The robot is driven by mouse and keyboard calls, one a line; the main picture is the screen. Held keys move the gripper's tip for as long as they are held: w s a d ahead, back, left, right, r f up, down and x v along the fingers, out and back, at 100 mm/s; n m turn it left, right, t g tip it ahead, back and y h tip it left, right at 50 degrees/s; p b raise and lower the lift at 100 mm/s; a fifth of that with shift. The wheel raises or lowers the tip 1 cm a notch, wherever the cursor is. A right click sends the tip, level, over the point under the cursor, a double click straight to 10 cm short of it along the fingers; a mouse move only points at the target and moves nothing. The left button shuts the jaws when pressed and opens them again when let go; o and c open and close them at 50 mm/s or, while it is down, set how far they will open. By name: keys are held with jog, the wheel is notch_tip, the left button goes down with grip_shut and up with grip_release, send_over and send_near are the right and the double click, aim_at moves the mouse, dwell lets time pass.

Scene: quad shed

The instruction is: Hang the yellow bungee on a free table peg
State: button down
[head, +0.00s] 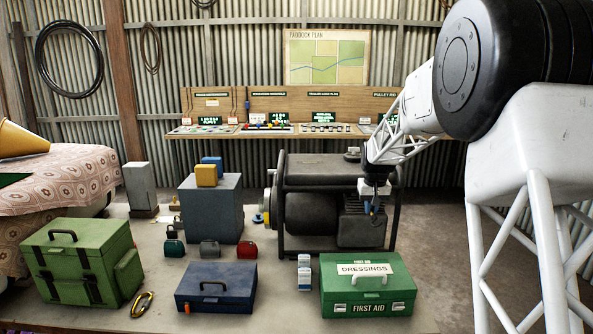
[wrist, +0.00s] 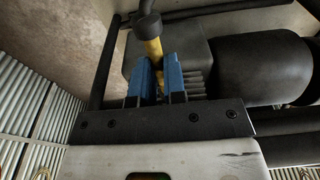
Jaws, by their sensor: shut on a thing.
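My gripper (head: 371,205) hangs in front of the black generator (head: 310,212), right of the table's middle. In the wrist view its blue fingers (wrist: 161,78) are shut on a narrow yellow piece with a black end, which looks like the yellow bungee (wrist: 153,48). The rest of that piece is hidden between and behind the fingers. In the head view the held piece is too small and dark to make out clearly. A yellow and black looped item (head: 142,304) lies at the table's front left. I cannot make out any table peg for certain.
A green first aid box (head: 368,300), a dark blue case (head: 215,302) and a green chest (head: 80,275) line the table's front. A white stack (head: 304,282) stands beside the first aid box. A blue-grey block (head: 211,218) stands left of the generator. A wooden panel bench (head: 275,105) stands behind.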

jog(key=a, duration=0.6)
jog(key=d, duration=0.7)
dwell(0.4)
jog(key=shift+a, duration=0.2)
